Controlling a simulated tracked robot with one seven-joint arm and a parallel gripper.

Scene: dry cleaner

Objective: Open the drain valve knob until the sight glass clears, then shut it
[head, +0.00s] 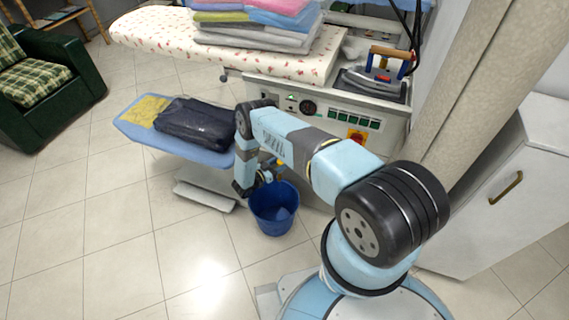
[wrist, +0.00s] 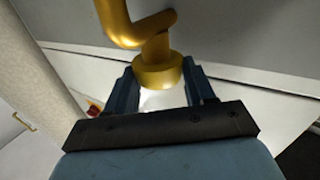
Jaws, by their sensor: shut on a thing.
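In the wrist view a bent brass pipe comes down the pale machine panel and ends in a round brass piece, which I take for the drain valve knob (wrist: 158,74). My gripper (wrist: 160,88) has one blue finger on each side of this piece and is shut on it. In the head view my gripper (head: 268,176) is low at the front of the ironing machine (head: 310,112), beside a small yellow fitting. My arm partly hides this spot. I cannot make out the sight glass or the knob's turn angle.
A blue bucket (head: 273,222) stands on the floor just below my gripper. A blue board (head: 190,145) bears a dark folded garment (head: 197,122) to the left. An iron (head: 375,82) rests on the machine top. A white cabinet (head: 500,190) stands right.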

